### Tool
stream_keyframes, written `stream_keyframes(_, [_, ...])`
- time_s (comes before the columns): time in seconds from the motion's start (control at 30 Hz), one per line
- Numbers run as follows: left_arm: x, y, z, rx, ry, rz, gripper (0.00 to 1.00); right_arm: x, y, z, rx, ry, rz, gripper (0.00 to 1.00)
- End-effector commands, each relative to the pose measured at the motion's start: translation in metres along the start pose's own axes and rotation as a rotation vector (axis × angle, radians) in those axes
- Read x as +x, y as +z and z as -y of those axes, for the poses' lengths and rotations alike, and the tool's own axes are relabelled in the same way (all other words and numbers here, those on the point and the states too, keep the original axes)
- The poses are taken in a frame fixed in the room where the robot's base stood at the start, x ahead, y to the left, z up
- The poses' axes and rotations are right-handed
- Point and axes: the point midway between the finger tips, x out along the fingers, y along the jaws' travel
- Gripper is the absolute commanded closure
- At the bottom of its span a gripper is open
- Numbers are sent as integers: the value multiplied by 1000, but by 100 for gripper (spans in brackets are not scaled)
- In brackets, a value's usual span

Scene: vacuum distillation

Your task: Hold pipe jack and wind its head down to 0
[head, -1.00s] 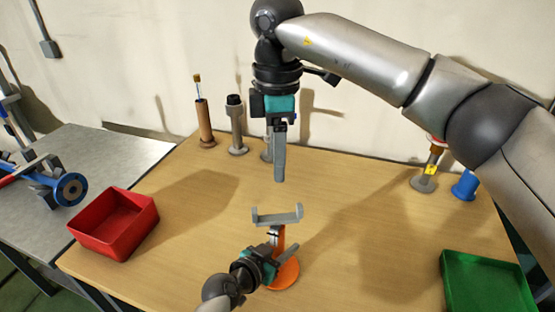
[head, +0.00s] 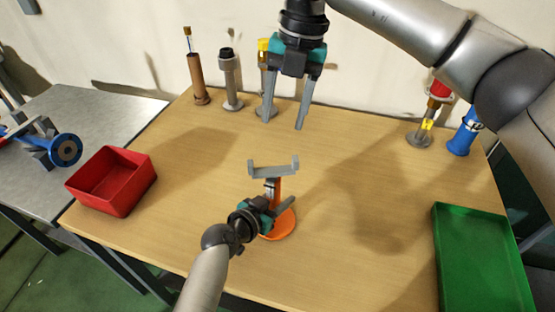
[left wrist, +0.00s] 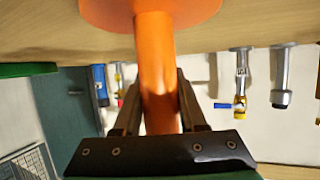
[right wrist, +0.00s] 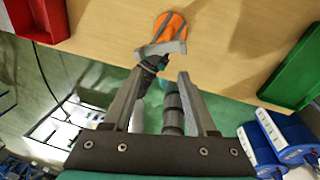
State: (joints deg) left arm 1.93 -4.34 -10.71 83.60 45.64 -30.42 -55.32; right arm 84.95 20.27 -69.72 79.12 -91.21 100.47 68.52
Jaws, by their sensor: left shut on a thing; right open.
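The pipe jack (head: 277,192) stands upright on the table, with an orange round base and post and a grey U-shaped head (head: 273,170) on top. My left gripper (head: 277,210) is shut on the orange post, which shows between its fingers in the left wrist view (left wrist: 158,80). My right gripper (head: 305,100) is open and empty, high above the table behind the jack. In the right wrist view the jack's head (right wrist: 163,50) lies beyond the spread fingers. Any scale on the jack is too small to read.
A red bin (head: 112,182) is at the left and a green tray (head: 482,260) at the right. Several stands with tools (head: 231,80) line the back edge. A blue holder (head: 465,132) stands at the back right. The table around the jack is mostly clear.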

Motion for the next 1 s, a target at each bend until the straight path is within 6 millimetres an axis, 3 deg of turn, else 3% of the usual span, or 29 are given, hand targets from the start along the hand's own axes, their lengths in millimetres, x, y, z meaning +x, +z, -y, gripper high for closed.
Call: stream_keyframes(1.0, [0, 1, -2, -3, 5, 3, 100, 3, 8, 28, -1554, 181, 110, 43])
